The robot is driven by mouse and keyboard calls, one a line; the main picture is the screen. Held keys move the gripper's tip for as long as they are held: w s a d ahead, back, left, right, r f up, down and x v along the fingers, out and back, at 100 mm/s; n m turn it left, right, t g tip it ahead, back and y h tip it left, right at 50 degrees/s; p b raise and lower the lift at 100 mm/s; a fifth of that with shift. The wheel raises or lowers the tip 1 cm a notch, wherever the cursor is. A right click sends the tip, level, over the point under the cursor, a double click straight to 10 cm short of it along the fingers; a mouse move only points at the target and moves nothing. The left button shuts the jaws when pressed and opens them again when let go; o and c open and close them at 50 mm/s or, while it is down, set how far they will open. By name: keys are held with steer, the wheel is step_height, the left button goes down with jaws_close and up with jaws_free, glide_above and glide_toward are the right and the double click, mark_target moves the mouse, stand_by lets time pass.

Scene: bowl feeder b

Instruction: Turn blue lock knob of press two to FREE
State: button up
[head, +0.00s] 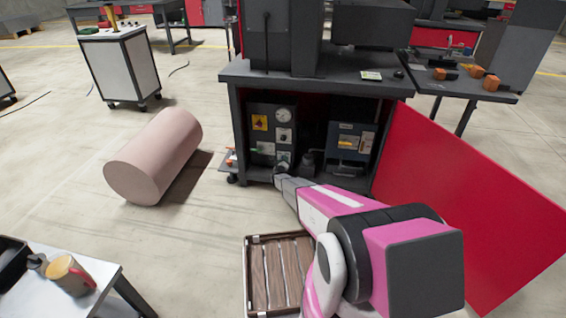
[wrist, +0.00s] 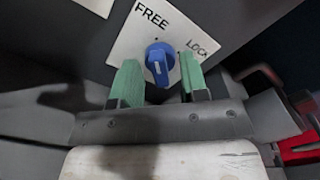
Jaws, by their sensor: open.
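The blue knob (wrist: 160,60) sits on a white plate (wrist: 125,48), with FREE printed above it and LOCK to its right in the wrist view. Its ridge, with a white mark, runs roughly up and down, in line with FREE. My gripper (wrist: 160,80) is open, with one green finger on each side of the knob; I cannot tell whether either touches it. In the head view my gripper (head: 281,170) is at the low left part of the open cabinet (head: 240,130), and hides the knob there.
The red cabinet door (head: 470,205) stands open on the right. A pink cylinder (head: 150,160) lies on the floor to the left. A small table (head: 95,265) stands at the lower left.

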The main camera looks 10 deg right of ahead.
steer(key=v, duration=1)
steer(key=shift+s, duration=0.4)
steer(key=shift+a, duration=0.1)
steer(key=s+d+r+m+g+h, duration=0.3)
steer(key=s+d+r+m+g, duration=0.3)
steer(key=s+r+m, duration=0.5)
steer(key=s+d+r+m+g+h, duration=0.3)
steer(key=s+d+r+m+g, duration=0.35)
steer(key=r+m, duration=0.55)
steer(key=s+a+r+m+g+y, duration=0.1)
steer(key=s+a+r+m+y, duration=0.2)
steer(key=s, duration=0.7)
steer(key=s+a+r+m+g+y, duration=0.2)
steer(key=s+a+r+m+y, duration=0.1)
steer(key=s+r+m, duration=0.4)
steer(key=s+a+r+m+g+y, duration=0.1)
steer(key=s+a+r+m+y, duration=0.2)
steer(key=s+r+m+y, duration=0.2)
steer(key=s+m, duration=0.3)
steer(key=s, duration=0.4)
steer(key=shift+s+a+m+g+y, duration=0.15)
steer(key=shift+s+m+g+y, duration=0.15)
steer(key=shift+s+g, duration=0.05)
